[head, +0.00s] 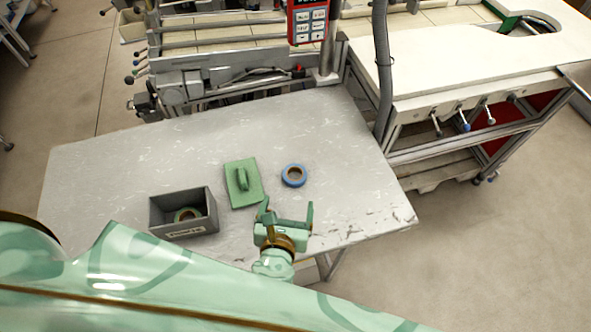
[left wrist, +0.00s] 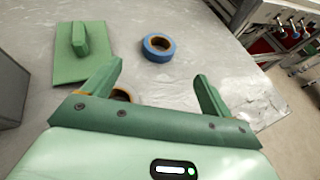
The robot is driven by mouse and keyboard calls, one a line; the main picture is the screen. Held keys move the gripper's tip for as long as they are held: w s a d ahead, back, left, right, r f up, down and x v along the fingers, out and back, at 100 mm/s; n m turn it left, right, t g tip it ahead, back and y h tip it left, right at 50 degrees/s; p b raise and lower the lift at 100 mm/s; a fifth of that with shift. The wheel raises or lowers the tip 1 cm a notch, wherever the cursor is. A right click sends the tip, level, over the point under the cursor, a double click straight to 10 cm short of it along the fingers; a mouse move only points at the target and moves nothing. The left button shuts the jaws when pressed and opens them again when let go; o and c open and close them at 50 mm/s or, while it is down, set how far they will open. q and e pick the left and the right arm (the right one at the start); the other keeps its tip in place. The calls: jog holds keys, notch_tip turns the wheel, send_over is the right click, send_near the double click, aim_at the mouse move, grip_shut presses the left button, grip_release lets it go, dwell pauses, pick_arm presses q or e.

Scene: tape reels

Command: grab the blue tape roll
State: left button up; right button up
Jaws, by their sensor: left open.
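The blue tape roll (head: 294,175) lies flat on the grey table, right of a green handled plate. It also shows in the left wrist view (left wrist: 159,47), ahead of my fingers and apart from them. My left gripper (head: 285,214) is open above the table's front part, on the near side of the blue roll. In the left wrist view its two green fingers (left wrist: 160,84) stand apart. A tan ring (left wrist: 122,93) shows partly behind the left finger there. My right gripper is not in view.
A green plate with a handle (head: 242,184) lies left of the blue roll. The table (head: 340,140) is clear behind and right of the blue roll.

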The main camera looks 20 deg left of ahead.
pick_arm(q)
send_near(296, 169)
jog(key=shift+f+b, duration=0.15)
jog(key=shift+b, duration=0.2)
jog(key=shift+w+a+f, duration=0.1)
jog(key=shift+w+f, duration=0.1)
jog(key=shift+w, duration=0.4)
jog(key=b+x, duration=0.1)
jog(key=x, duration=0.4)
jog(key=shift+w+f, duration=0.1)
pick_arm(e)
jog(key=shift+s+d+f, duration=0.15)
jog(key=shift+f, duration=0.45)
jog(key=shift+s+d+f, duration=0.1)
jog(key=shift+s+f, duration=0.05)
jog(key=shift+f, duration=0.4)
pick_arm(q)
jog(key=c, duration=1.1)
